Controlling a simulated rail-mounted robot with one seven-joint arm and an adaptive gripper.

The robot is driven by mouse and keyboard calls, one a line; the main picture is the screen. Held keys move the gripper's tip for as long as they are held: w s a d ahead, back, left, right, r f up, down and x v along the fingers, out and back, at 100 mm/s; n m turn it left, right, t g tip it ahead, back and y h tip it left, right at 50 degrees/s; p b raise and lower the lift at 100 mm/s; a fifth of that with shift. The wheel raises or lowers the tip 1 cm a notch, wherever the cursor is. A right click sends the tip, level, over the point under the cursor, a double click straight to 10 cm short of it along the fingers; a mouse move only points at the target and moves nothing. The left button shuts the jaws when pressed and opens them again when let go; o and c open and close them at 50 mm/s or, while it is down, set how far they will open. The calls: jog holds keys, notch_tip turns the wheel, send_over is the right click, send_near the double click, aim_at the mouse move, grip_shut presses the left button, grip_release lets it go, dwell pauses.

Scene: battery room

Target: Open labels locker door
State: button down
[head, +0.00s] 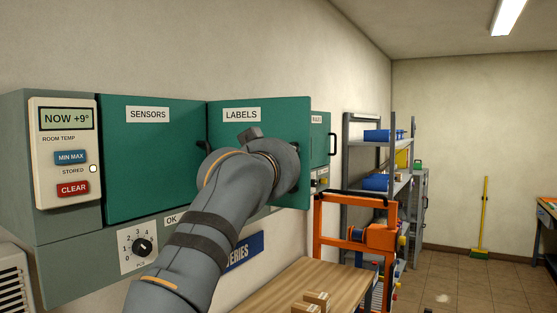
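The labels locker door (290,120) is a green panel with a white LABELS tag, in the middle of the head view. Its right edge stands out from the cabinet, so it looks partly open, hinged at the left. My grey arm reaches up from the bottom, and my wrist (250,165) covers the lower middle of this door. My gripper's fingers are hidden behind the wrist, and I cannot tell whether they touch the door. A dark curved part shows at the door's right side; I cannot tell whether it is the handle or my gripper.
The green SENSORS door (150,165) is shut at the left, beside a control panel (66,150). A smaller green door (319,145) with a dark handle shows at the right. Below are a wooden table (300,285) with small boxes and an orange frame (345,208). Open floor lies to the right.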

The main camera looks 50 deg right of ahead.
jog(key=shift+w+a, duration=0.25)
jog(key=shift+a, duration=0.2)
jog(key=c, duration=1.6)
grip_release()
jog(key=shift+w+r, duration=0.1)
jog(key=shift+a+r, duration=0.1)
jog(key=shift+a, duration=0.05)
jog(key=v, duration=1.1)
jog(key=shift+s+a+f, duration=0.1)
jog(key=shift+s+f, duration=0.15)
jog(key=shift+s, duration=0.25)
jog(key=shift+w, duration=0.1)
jog(key=shift+c, duration=0.3)
